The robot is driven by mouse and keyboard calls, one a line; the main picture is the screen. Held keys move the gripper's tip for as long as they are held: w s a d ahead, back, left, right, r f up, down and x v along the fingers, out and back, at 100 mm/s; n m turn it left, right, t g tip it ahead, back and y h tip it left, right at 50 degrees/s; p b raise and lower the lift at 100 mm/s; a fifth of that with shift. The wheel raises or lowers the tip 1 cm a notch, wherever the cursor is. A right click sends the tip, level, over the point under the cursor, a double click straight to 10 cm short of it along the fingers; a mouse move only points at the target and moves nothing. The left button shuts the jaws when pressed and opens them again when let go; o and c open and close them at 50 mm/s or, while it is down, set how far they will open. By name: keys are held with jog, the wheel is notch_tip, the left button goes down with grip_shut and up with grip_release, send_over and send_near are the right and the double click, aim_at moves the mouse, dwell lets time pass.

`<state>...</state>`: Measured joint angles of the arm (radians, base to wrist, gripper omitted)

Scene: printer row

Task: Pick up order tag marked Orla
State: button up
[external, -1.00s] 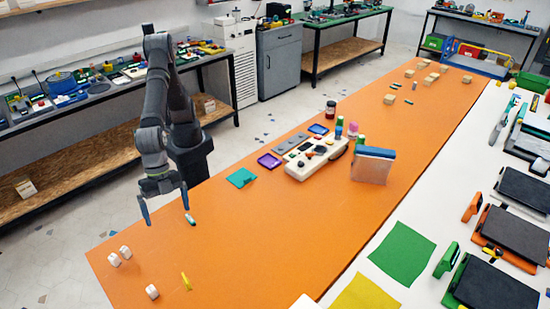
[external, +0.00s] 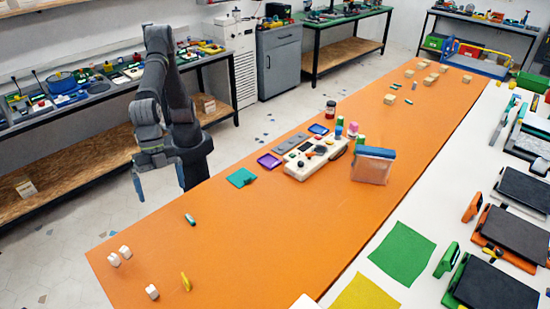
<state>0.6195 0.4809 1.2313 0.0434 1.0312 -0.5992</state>
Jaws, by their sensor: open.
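I cannot read any writing at this size, so I cannot tell which thing is the tag marked Orla. A small teal-and-white piece (external: 190,219) lies on the orange table near its left edge. A small yellow piece (external: 185,282) is nearer the front. Three small white blocks stand around there: one at the left edge (external: 113,260), one just beside it (external: 125,252), and one further forward (external: 152,292). My gripper (external: 160,182) is open and empty, fingers pointing down, in front of my base and left of the table edge, apart from all these pieces.
A white console (external: 316,158), a purple tray (external: 269,161), a teal square (external: 241,177) and a blue-topped clear box (external: 372,166) occupy the table's middle. Tan blocks (external: 390,99) lie at the far end. The orange surface (external: 265,235) right of the teal-and-white piece is clear.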

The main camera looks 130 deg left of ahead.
jog(key=c, duration=0.7)
jog(key=n+g+h, duration=0.2)
jog(key=n+g, duration=0.3)
jog(key=n, duration=1.1)
send_over(185, 279)
jog(key=a, duration=0.6)
notch_tip(185, 279, down, 13)
jog(key=x, duration=1.2)
jog(key=shift+w, duration=0.35)
jog(key=shift+w+x, duration=0.1)
jog(key=shift+x, duration=1.2)
jog(key=shift+w+x, duration=0.15)
jog(key=shift+x, duration=1.2)
